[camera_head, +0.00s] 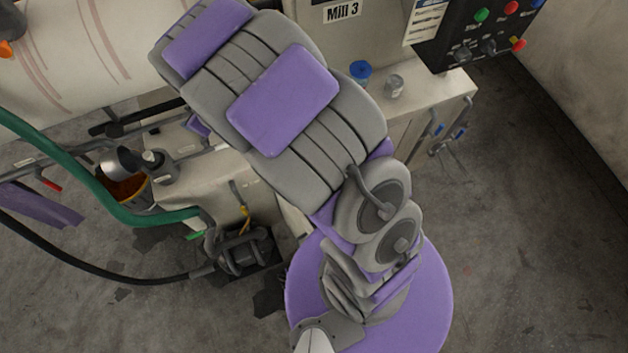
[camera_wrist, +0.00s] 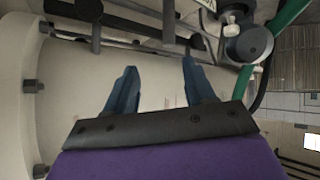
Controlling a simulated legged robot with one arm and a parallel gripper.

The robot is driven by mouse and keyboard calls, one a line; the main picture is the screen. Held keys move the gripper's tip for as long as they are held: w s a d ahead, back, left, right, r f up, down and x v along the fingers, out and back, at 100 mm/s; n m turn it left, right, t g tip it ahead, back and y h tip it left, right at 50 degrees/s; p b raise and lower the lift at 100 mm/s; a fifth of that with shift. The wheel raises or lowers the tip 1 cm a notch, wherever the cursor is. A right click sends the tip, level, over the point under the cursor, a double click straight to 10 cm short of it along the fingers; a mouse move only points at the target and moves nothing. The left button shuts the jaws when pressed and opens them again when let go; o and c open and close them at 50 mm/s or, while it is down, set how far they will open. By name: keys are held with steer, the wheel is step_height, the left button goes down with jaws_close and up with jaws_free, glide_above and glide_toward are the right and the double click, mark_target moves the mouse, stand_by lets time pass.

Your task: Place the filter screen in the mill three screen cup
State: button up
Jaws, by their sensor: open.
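My gripper (camera_wrist: 159,68) shows in the wrist view with its two blue fingers apart and nothing between them. Beyond the fingers is the pale, rounded side of a large vessel (camera_wrist: 75,85). In the head view my arm covers the middle, and I cannot make out the fingertips. A small blue round container (camera_head: 360,72) and a small grey metal cup (camera_head: 393,86) stand on a pale ledge (camera_head: 440,88) below the "Mill 3" label (camera_head: 341,12). I cannot tell whether either is the screen cup. I cannot identify the filter screen in either view.
A control panel (camera_head: 480,35) with coloured buttons is at the upper right. A green hose (camera_head: 85,180) and a black hose (camera_head: 90,270) run at the left by a pump (camera_head: 243,250). Floor (camera_head: 520,230) is clear at the right.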

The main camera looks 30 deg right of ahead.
steer(key=s+d+r+m+g+h, duration=0.1)
steer(key=s+d+r+m+h, duration=0.3)
steer(key=d, duration=0.5)
steer(key=s+d+r+m+g+h, duration=0.1)
steer(key=s+d+r+g+h, duration=0.1)
steer(key=s+d+r, duration=0.55)
steer(key=s+r+m+g, duration=0.1)
steer(key=s+g, duration=0.1)
steer(key=s, duration=0.7)
steer(key=s+d+r+m+g, duration=0.1)
steer(key=s+g, duration=0.2)
steer(key=s, duration=0.6)
steer(key=s+d+r+m+g+y, duration=0.1)
steer(key=s+g, duration=0.1)
steer(key=s, duration=0.7)
steer(key=shift+s+r, duration=0.2)
steer(key=shift+r, duration=0.1)
